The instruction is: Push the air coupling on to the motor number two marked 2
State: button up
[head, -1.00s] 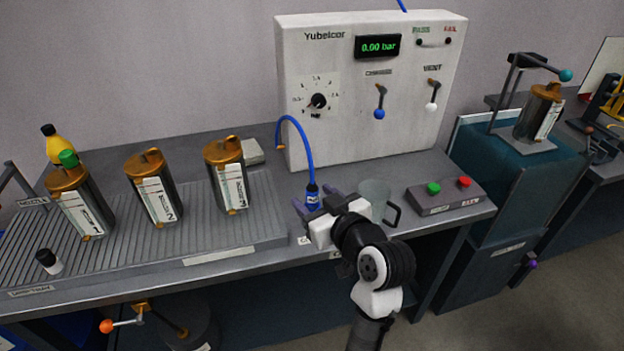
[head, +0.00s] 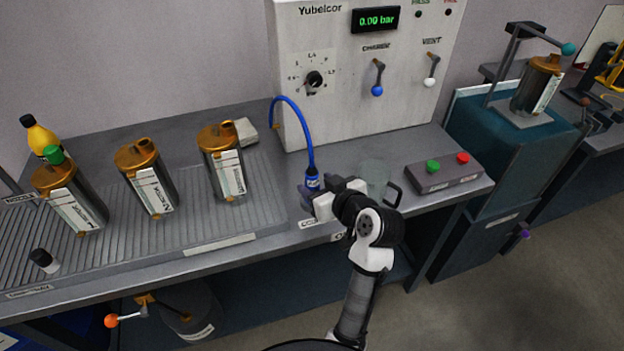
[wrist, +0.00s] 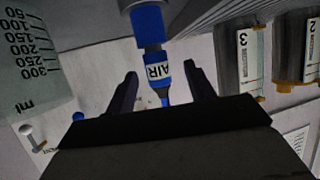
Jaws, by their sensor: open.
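In the wrist view the coupling (wrist: 153,42) reads AIR and lies between my fingers. The right cylinder (wrist: 240,55) shows a 3.
A clear measuring jug (head: 374,177) stands just right of my gripper, with a button box (head: 444,173) beyond it. The white test panel (head: 350,85) stands behind. A yellow bottle (head: 40,137) and a small black-capped bottle (head: 44,261) are at left.

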aim_at(315, 179)
jog(key=x, duration=0.1)
jog(key=p+x, duration=0.1)
jog(key=x, duration=0.2)
jog(key=shift+w+r+p, duration=0.35)
jog(key=shift+w+p, duration=0.05)
jog(key=shift+w+a+f, duration=0.2)
jog(key=shift+w+f, duration=0.1)
jog(key=shift+w, duration=0.1)
jog(key=c, duration=1.1)
jog(key=shift+r, duration=0.1)
